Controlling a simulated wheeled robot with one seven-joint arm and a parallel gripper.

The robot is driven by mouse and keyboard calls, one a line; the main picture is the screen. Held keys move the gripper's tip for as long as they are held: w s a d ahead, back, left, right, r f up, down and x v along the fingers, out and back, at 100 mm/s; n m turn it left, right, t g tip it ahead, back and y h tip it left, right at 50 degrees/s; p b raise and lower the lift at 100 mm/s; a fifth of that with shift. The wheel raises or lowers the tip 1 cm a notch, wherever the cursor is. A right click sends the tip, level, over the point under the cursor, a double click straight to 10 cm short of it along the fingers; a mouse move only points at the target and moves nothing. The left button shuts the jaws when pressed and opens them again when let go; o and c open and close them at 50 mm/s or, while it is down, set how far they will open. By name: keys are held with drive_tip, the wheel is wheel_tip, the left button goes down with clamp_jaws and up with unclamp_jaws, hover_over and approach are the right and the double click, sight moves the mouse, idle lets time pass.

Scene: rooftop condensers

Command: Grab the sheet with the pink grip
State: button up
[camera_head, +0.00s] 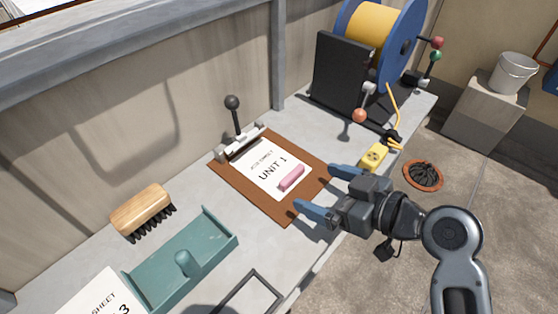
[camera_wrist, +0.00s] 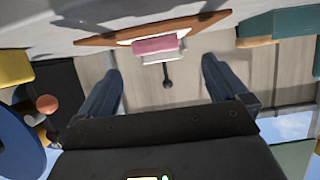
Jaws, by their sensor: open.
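A metal clamp with a black-knobbed lever (camera_head: 238,142) stands at the board's far edge, by the sheet's top. My gripper (camera_head: 322,190) is open and empty, at the board's right side, its blue fingers pointing toward the pink grip but apart from it. In the wrist view the pink grip (camera_wrist: 156,45) shows upside down, ahead and between the two fingers (camera_wrist: 161,82).
A teal tray (camera_head: 212,262) and a wooden brush (camera_head: 142,210) are to the left, with another sheet (camera_head: 102,295) at lower left. A cable reel (camera_head: 372,30) with a black stand and a yellow socket (camera_head: 375,156) are to the right. The wall bounds the bench's back.

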sight(296, 176)
drive_tip(key=x, duration=0.3)
drive_tip(key=p+x, duration=0.1)
drive_tip(key=x, duration=0.2)
drive_tip(key=shift+w+d+f, duration=0.1)
drive_tip(key=shift+w+f, duration=0.05)
drive_tip(key=shift+w, duration=0.2)
drive_tip(key=shift+c, duration=0.4)
drive_tip(key=c, duration=1)
